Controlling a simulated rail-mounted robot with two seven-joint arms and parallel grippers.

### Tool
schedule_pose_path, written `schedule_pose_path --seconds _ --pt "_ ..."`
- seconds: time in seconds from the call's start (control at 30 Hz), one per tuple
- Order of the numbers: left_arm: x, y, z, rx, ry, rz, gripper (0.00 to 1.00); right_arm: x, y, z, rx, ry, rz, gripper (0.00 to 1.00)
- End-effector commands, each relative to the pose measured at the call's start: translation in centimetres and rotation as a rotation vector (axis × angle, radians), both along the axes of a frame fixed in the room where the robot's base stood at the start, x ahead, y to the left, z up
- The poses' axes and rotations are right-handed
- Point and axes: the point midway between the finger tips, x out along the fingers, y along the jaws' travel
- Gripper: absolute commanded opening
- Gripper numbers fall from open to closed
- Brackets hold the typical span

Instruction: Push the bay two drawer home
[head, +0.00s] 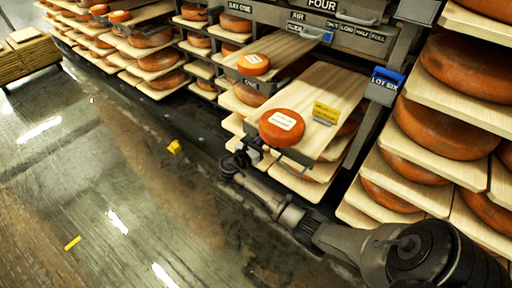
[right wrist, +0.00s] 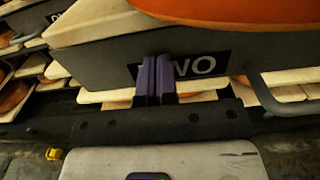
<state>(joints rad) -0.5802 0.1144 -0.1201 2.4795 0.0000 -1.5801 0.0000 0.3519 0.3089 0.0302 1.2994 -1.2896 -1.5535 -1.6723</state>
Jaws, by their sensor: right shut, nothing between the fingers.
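The bay two drawer (head: 318,85) is a pale wooden board sticking out from the rack over the aisle. An orange cheese wheel with a white label (head: 281,127) sits near its front end, and a yellow tag (head: 326,113) stands at its right edge. My left gripper is out of view.
Another board with a cheese wheel (head: 253,64) sticks out to the left. A drawer handle (right wrist: 270,95) is right of my fingers. Shelves of cheese (head: 425,115) and a blue-topped "LOT SIX" box (head: 384,86) stand right. The aisle floor (head: 110,170) is mostly open, with small yellow pieces (head: 174,147).

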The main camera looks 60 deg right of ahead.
Motion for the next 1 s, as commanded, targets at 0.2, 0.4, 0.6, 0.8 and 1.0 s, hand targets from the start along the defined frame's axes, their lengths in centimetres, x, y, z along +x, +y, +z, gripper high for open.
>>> schedule_pose_path --seconds 0.2,0.4,0.6,0.8,1.0 --pt "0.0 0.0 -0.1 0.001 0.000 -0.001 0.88 0.0 -0.2 0.1 0.000 -0.001 0.000 0.00" --pt "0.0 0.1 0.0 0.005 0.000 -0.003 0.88 0.0 -0.2 0.0 0.000 -0.001 0.000 0.00" --pt "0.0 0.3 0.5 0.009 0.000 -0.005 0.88 -0.1 -1.4 0.2 0.000 0.000 -0.001 0.00" --pt "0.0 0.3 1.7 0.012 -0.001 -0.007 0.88 -0.6 -5.4 0.4 -0.001 0.003 -0.005 0.00" --pt "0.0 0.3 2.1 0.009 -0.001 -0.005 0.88 -1.1 -11.0 0.2 -0.002 0.002 -0.006 0.00"
